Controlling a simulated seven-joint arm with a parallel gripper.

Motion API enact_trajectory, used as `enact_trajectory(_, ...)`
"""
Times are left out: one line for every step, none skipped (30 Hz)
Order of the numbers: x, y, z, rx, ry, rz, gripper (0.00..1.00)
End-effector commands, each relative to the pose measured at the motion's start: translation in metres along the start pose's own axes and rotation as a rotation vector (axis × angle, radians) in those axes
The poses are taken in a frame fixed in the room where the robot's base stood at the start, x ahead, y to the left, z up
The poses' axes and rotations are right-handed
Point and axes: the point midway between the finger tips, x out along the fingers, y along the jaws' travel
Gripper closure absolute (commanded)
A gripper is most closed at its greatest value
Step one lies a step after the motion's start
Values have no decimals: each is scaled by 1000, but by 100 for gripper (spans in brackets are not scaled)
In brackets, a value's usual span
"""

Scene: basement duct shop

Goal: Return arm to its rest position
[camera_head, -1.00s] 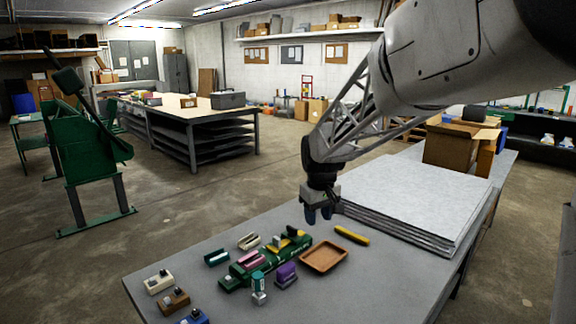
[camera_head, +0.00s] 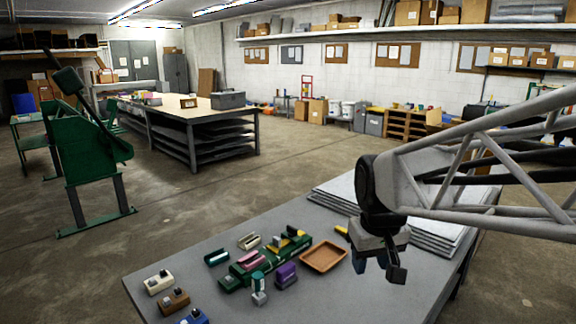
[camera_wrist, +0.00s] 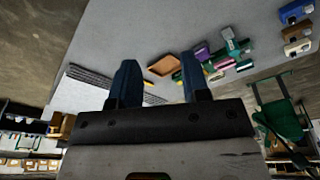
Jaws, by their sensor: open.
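My gripper (camera_head: 377,268) is open and empty. In the head view it hangs above the right part of the grey bench (camera_head: 350,300), right of the brown tray (camera_head: 324,257). In the wrist view its two blue fingers (camera_wrist: 158,82) stand apart with nothing between them in contact. My arm reaches in from the right edge of the head view and covers part of the stacked grey sheets (camera_head: 335,190).
On the bench sit a green rack (camera_head: 265,262) holding small pieces, a purple block (camera_head: 286,275), a teal-and-grey piece (camera_head: 259,289), and white (camera_head: 158,283) and brown (camera_head: 174,300) blocks. A yellow piece (camera_head: 342,231) is partly hidden. A green machine (camera_head: 85,150) stands left on open floor.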

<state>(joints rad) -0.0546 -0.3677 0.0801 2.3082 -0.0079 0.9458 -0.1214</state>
Motion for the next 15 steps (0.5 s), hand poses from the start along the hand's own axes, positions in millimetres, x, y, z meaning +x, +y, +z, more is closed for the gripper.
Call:
enact_trajectory(-1,1,13,15,5,2,57)
enact_trajectory(-2,1,20,23,9,3,57)
enact_trajectory(-2,1,30,35,11,4,57)
enact_trajectory(-3,1,37,44,14,5,57)
enact_trajectory(-3,2,44,53,17,6,57)
enact_trajectory(-2,2,53,65,20,7,57)
enact_trajectory(-3,2,60,74,23,8,57)
enact_trajectory(-2,2,67,83,25,8,57)
enact_trajectory(-2,2,76,95,28,10,57)
enact_trajectory(-2,2,83,104,31,10,57)
enact_trajectory(-1,2,90,112,33,11,57)
enact_trajectory(0,2,99,123,36,12,57)
enact_trajectory(1,2,105,132,39,13,57)
enact_trajectory(1,1,111,141,42,13,57)
enact_trajectory(3,1,119,151,43,14,57)
